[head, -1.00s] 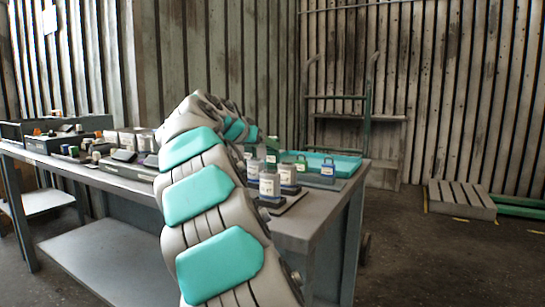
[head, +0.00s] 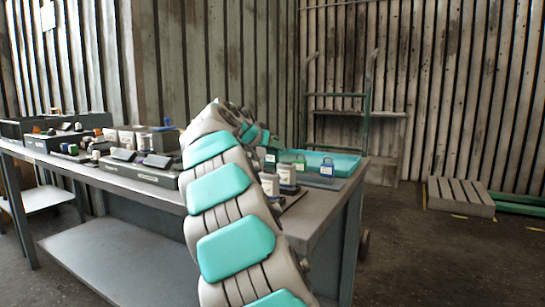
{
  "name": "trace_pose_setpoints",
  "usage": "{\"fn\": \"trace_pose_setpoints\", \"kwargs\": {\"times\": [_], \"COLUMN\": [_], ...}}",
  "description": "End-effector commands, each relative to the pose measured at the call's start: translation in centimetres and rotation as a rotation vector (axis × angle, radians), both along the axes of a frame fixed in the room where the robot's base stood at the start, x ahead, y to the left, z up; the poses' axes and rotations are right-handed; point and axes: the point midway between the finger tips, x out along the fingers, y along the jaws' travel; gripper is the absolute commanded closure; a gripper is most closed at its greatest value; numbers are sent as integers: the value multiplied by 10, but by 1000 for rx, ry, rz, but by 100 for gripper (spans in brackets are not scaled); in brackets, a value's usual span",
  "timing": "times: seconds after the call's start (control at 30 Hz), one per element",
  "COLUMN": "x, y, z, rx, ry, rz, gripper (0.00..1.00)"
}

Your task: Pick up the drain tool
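I cannot pick out the drain tool with certainty among the small items on the grey workbench (head: 140,179). My arm rises from the bottom of the picture and reaches over the bench, with its far end bent away behind the upper links. My gripper is hidden behind the arm, so its fingers do not show. The part of the bench behind the arm is also hidden.
A teal tray (head: 332,163) lies at the bench's right end, near a blue padlock-shaped item (head: 327,170) and white bottles (head: 287,177). Grey bins with small parts (head: 55,141) stand at the left. A hand cart (head: 340,103) and pallet (head: 461,197) stand beyond.

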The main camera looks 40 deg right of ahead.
Motion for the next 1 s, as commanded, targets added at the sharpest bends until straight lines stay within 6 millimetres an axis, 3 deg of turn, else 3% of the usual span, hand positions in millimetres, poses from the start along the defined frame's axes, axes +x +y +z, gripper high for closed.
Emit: {"fn": "trace_pose_setpoints", "kwargs": {"times": [0.03, 0.37, 1.0], "x": [0, 0, 1], "y": [0, 0, 0], "z": [0, 0, 7], "rx": [0, 1, 1], "ry": [0, 0, 0], "rz": [0, 0, 0], "gripper": [62, 99, 100]}}
